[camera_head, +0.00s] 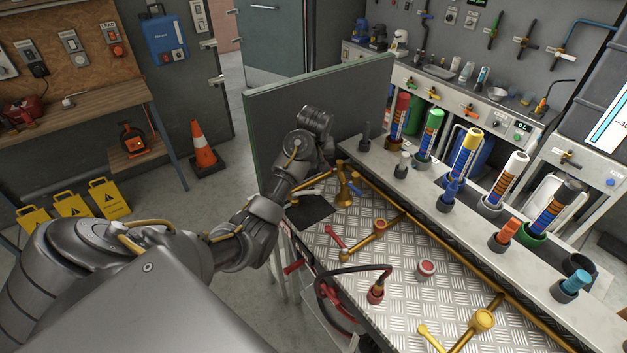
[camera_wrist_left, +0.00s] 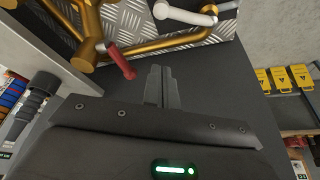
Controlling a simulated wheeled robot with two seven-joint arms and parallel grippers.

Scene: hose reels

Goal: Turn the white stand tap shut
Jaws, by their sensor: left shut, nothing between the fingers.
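The white stand tap shows at the top of the left wrist view as a white handle (camera_wrist_left: 185,14) by a metal plate. In the head view the left gripper (camera_head: 324,154) is at the far left corner of the bench, mostly hidden by my wrist. My right gripper is not in view.
A red lever (camera_wrist_left: 121,62) on brass pipework (camera_wrist_left: 88,48) sits close left of the fingers. A grey-green partition (camera_head: 340,88) stands behind the bench. A checker-plate top (camera_head: 400,285) carries brass pipes and a red knob (camera_head: 426,268). A shelf (camera_head: 425,205) of coloured cylinders runs along its right.

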